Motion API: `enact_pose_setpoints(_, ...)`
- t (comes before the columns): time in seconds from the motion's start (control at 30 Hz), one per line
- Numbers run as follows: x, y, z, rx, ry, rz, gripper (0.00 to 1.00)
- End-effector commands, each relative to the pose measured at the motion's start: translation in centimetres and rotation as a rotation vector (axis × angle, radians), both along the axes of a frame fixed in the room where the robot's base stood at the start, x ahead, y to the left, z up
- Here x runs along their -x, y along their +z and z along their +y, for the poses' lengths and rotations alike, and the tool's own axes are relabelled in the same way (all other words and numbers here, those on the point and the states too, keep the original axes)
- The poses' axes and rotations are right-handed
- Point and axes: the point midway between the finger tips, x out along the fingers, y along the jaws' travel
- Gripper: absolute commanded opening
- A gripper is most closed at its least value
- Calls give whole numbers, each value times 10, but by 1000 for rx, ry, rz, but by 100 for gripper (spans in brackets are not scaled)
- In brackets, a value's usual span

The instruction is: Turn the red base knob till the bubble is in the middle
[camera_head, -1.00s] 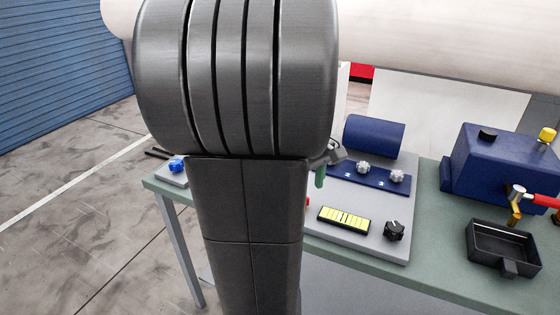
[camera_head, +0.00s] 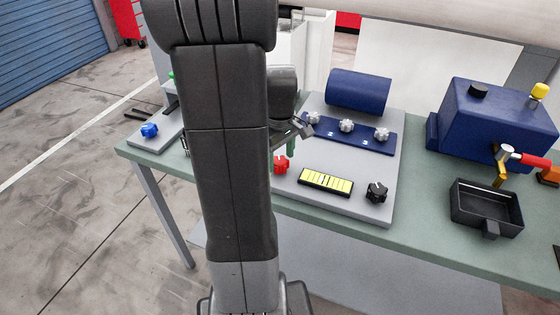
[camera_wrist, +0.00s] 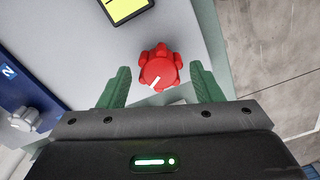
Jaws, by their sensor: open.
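The red base knob (camera_head: 281,165) sits on the grey base plate (camera_head: 345,208), left of the yellow bubble level (camera_head: 326,182). In the wrist view the red knob (camera_wrist: 160,68) shows a white pointer mark and lies between and just beyond the two green fingertips. My gripper (camera_wrist: 160,85) is open, with a finger on each side of the knob and a gap to each. In the head view my gripper (camera_head: 291,145) is partly hidden by my arm. A corner of the yellow level (camera_wrist: 122,8) shows at the top of the wrist view. The bubble's position is too small to tell.
A black knob (camera_head: 376,192) stands right of the level. Silver knobs (camera_head: 346,125) line a blue strip behind, before a blue cylinder (camera_head: 359,90). A blue box (camera_head: 490,122) and black tray (camera_head: 487,210) are at right. A blue knob (camera_head: 149,130) is at left.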

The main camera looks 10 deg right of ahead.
Motion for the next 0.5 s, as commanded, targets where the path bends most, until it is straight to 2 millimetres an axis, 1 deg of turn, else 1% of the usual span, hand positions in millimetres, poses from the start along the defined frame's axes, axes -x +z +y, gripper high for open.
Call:
enact_pose_setpoints(0.03, 0, -8, 0, -1, 0, 3, 59)
enact_pose_setpoints(0.1, 0, -14, 0, 0, 0, 1, 59)
enact_pose_setpoints(0.2, 0, -20, 0, 0, 0, 0, 59)
enact_pose_setpoints(0.5, 0, -23, 0, 0, 0, -1, 59)
